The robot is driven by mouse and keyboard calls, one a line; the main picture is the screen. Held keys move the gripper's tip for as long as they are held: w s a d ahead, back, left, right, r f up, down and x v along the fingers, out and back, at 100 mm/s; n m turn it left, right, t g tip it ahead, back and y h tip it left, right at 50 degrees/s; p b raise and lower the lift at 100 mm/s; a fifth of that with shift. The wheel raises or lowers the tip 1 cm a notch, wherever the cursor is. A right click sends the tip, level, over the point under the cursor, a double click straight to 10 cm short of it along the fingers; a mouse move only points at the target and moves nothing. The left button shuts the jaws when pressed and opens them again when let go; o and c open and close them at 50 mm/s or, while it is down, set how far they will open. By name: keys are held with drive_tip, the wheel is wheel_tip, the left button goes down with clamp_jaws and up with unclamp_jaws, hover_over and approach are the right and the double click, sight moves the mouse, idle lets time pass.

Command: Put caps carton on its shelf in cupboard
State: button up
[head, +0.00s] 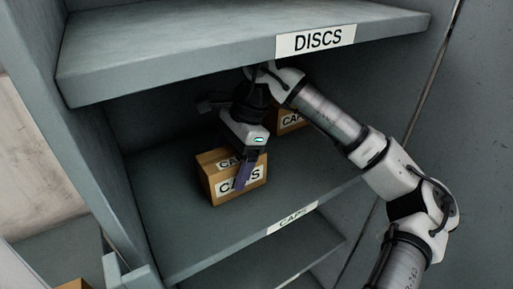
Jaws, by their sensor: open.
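A brown caps carton (208,181) with a white CAPS label stands upright on the grey shelf (225,241), whose front edge carries a CAPS label (292,217). My gripper (246,172) is open and points down at this carton. One finger shows in front of the carton's labelled face; the other finger is hidden. Whether the finger touches the carton I cannot tell. A second brown carton (292,121), also marked CAPS, stands farther back on the same shelf, partly hidden behind my arm.
A shelf labelled DISCS (180,47) hangs close above my arm. The cupboard's side wall (75,135) stands at left and another shelf (290,262) lies below. The CAPS shelf is bare left and right of the front carton. Part of a brown box (75,285) shows at lower left.

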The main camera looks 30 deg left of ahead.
drive_tip(key=shift+v, duration=0.9)
drive_tip(key=w+d, duration=0.2)
drive_tip(key=w, duration=0.1)
drive_tip(key=w+d+b, duration=0.1)
drive_tip(key=w+d, duration=0.1)
drive_tip(key=w, duration=0.2)
drive_tip(key=w+d+b, duration=0.1)
drive_tip(key=w+d, duration=0.1)
drive_tip(key=w, duration=0.1)
drive_tip(key=shift+w+r, duration=0.1)
drive_tip(key=shift+w, duration=0.1)
drive_tip(key=shift+d, duration=0.1)
drive_tip(key=shift+d, duration=0.1)
